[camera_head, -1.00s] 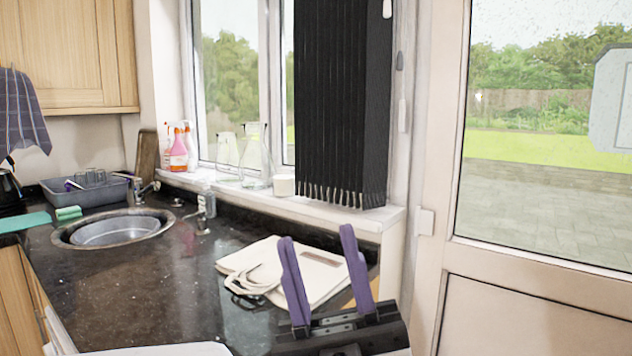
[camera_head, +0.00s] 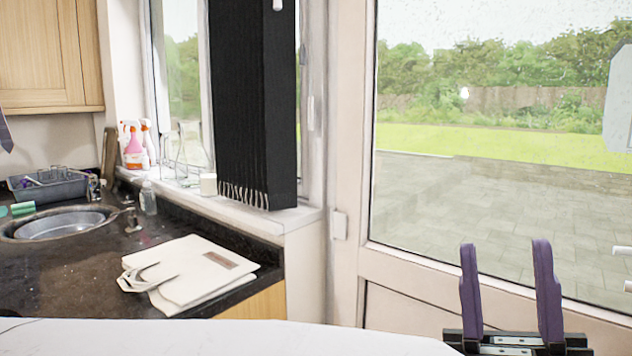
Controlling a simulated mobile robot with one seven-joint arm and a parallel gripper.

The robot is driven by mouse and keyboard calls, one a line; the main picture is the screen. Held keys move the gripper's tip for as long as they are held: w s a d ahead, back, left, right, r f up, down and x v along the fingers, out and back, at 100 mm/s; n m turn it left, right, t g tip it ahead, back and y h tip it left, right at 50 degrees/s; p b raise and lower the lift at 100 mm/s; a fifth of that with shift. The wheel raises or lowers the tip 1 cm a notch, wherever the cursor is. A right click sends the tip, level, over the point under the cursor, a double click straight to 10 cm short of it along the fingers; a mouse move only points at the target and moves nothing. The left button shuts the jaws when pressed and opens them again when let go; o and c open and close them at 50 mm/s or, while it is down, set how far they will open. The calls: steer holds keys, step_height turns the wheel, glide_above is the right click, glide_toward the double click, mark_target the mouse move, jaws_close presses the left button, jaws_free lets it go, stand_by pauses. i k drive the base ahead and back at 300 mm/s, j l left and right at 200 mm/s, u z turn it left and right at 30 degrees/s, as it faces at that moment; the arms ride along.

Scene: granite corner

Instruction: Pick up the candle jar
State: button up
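A small white cylinder (camera_head: 208,184), which looks like the candle jar, stands upright on the windowsill (camera_head: 240,220), just left of the dark blind. It is small in the picture and shows no label. My gripper (camera_head: 504,243) is at the lower right, in front of the glazed door, with its two purple fingers pointing up. The fingers are wide apart with nothing between them. The gripper is well to the right of the white cylinder and apart from it.
Clear glass vessels (camera_head: 180,155) and spray bottles (camera_head: 134,148) stand left of the cylinder. The dark blind (camera_head: 253,100) hangs close on its right. A folded cream bag (camera_head: 195,270) lies on the dark counter (camera_head: 60,275) below, near the sink (camera_head: 60,225) and a small bottle (camera_head: 148,198).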

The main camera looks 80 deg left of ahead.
mark_target(207, 179)
steer(key=i+u, duration=0.1)
steer(key=i, duration=0.25)
steer(key=i+l+u, duration=0.1)
steer(key=i, duration=0.2)
steer(key=u, duration=1.35)
steer(key=l, duration=0.05)
